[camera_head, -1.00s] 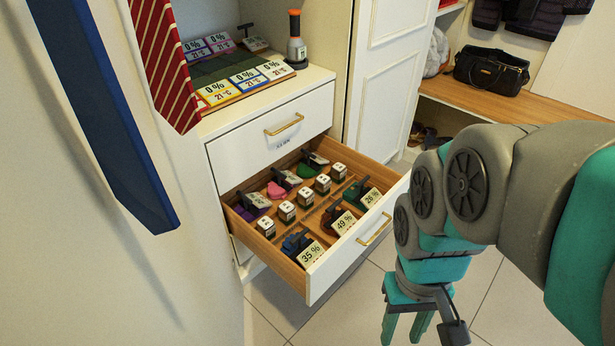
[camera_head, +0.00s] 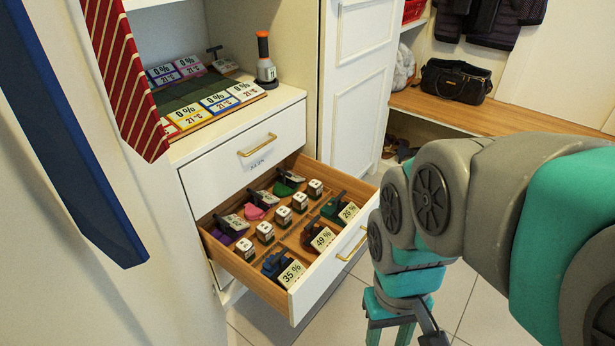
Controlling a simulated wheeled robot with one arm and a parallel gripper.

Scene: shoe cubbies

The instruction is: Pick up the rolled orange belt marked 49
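The rolled orange belt (camera_head: 308,234) lies in the front row of the open drawer (camera_head: 330,268). Its pale tag (camera_head: 322,239) reads 49 %. It sits between a blue rolled belt (camera_head: 272,264) tagged 35 % and a green one (camera_head: 331,208) tagged 26 %. My gripper (camera_head: 389,332) hangs at the bottom edge of the picture, outside the drawer, to the right of and in front of it. Its two teal fingers are apart, with nothing seen between them. The fingertips are cut off by the frame edge.
White-topped dice-like blocks (camera_head: 283,215) and more rolled items fill the drawer's rear rows. A gold handle (camera_head: 352,243) is on the drawer front. The counter above holds tagged cards (camera_head: 222,103) and an orange-capped bottle (camera_head: 265,62). Ties hang at the left.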

